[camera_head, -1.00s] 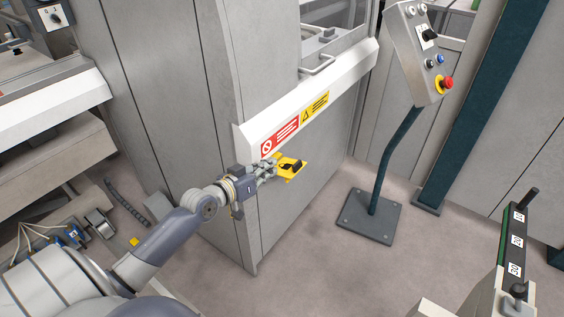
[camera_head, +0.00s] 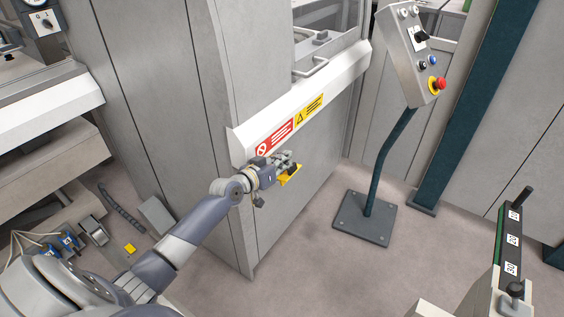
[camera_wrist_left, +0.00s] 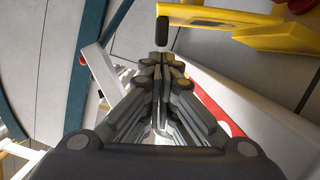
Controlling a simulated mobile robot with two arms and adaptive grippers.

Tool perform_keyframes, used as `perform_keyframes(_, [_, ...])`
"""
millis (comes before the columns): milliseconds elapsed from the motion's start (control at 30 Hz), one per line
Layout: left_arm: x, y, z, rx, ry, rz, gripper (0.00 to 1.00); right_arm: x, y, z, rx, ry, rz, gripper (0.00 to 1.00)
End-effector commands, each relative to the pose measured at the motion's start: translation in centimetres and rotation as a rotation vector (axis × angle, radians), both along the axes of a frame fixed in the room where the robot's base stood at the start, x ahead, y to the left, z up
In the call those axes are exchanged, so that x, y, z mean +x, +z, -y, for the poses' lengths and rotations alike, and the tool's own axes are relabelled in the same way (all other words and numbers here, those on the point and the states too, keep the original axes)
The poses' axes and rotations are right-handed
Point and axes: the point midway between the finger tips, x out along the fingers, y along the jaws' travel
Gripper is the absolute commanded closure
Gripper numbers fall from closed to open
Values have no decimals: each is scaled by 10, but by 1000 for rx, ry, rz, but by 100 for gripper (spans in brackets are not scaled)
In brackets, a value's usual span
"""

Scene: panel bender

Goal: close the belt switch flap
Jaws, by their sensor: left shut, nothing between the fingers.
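The yellow belt switch flap (camera_head: 289,178) juts from the front of the grey machine, below the white rail with the red and yellow labels. My left gripper (camera_head: 291,160) is at it and partly covers it. In the left wrist view, a yellow plate (camera_wrist_left: 275,38) and a yellow bar with a black peg (camera_wrist_left: 163,32) are just beyond the fingertips. The left gripper also shows there (camera_wrist_left: 161,60), with its fingers together and empty. Whether the fingers touch the yellow parts, and the flap's exact angle, I cannot tell. My right gripper is not in view.
The white rail (camera_head: 335,88) runs just above my left gripper. A control box (camera_head: 412,55) with a red button stands on a dark post (camera_head: 383,165) to the right. A post with numbered labels (camera_head: 511,240) is at lower right. The floor between is clear.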

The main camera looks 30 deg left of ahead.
Motion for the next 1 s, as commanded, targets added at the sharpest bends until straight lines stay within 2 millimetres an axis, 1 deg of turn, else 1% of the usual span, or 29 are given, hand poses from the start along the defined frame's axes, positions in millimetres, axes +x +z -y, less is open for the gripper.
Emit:
perform_keyframes(267, [0,0,1,6,0,1,100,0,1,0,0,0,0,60])
perform_keyframes(767, [-1,-7,8,91,0,6,100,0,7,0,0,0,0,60])
perform_keyframes(1000, [-2,-15,15,180,-1,12,100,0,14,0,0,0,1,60])
